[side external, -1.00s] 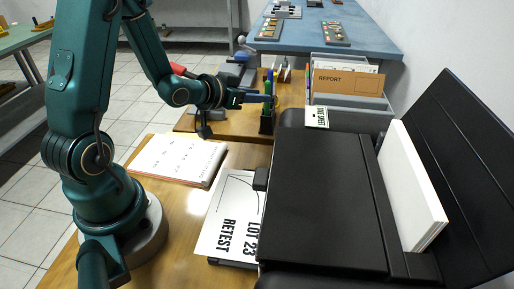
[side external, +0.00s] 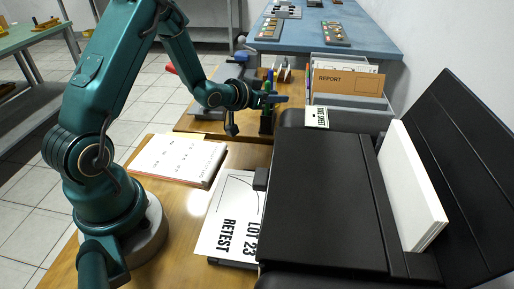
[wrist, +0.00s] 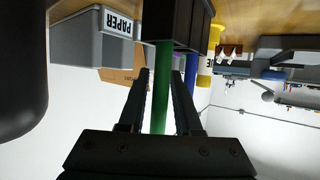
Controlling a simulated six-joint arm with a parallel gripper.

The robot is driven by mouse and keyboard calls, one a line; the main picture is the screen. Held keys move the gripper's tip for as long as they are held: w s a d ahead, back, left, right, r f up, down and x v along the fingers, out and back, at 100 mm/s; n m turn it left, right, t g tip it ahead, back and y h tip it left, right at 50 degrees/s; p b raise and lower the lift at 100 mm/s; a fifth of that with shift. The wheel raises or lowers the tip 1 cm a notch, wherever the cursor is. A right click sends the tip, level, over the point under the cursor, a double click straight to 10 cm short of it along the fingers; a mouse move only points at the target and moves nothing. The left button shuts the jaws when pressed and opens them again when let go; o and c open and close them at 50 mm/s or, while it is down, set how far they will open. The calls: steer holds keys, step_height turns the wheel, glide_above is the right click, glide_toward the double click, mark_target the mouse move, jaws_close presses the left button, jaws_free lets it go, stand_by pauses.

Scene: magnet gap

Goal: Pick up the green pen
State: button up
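The green pen (wrist: 161,85) stands in a black pen holder (side external: 266,124), which is at the top of the wrist view (wrist: 180,22). The pen's upper part also shows in the side view (side external: 267,87). My gripper (wrist: 160,75) is open, with its two dark fingers on either side of the green pen. A narrow gap shows between each finger and the pen. In the side view my gripper (side external: 277,98) points right, level with the pen's upper part above the holder. A blue pen (wrist: 191,68) stands beside the green one.
A grey paper tray (wrist: 85,38) and an orange report folder (side external: 348,82) are beyond the holder. A black printer (side external: 325,200) stands close on the right.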

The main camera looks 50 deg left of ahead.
jaws_close()
steer(key=shift+r, duration=0.1)
